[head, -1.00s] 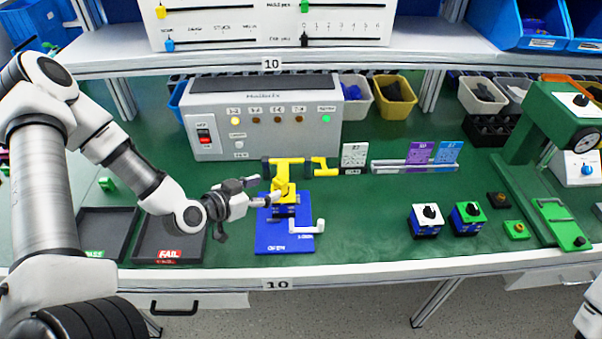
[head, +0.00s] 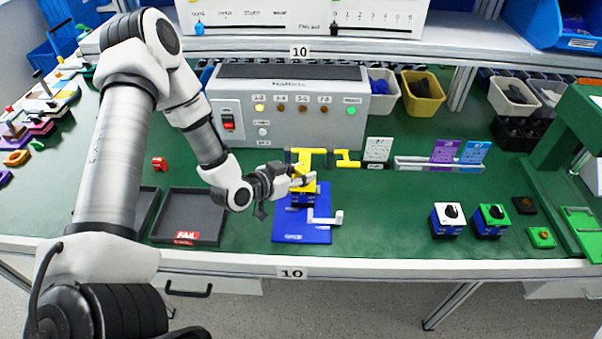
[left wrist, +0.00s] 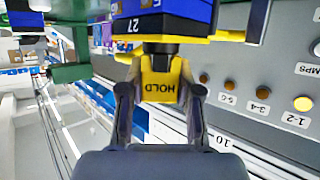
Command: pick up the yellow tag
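The yellow tag (left wrist: 160,82), marked HOLD, hangs between the two fingers of my left gripper (left wrist: 161,95) in the left wrist view, where its lettering is upside down. A dark stem and a blue-black block (left wrist: 163,22) marked 27 adjoin it. The fingers lie along both sides of the tag; whether they press on it is unclear. In the head view my left gripper (head: 301,181) is at the yellow parts of the blue fixture (head: 290,235), and its fingertips blend with them. My right gripper is out of view.
A grey tester box (head: 225,90) with lit lamps stands behind the fixture. A dark FAIL tray (head: 180,205) is left of it. Two small switches, one white-topped (head: 449,218) and one green-topped (head: 492,218), stand right. Green bench between fixture and switches is clear.

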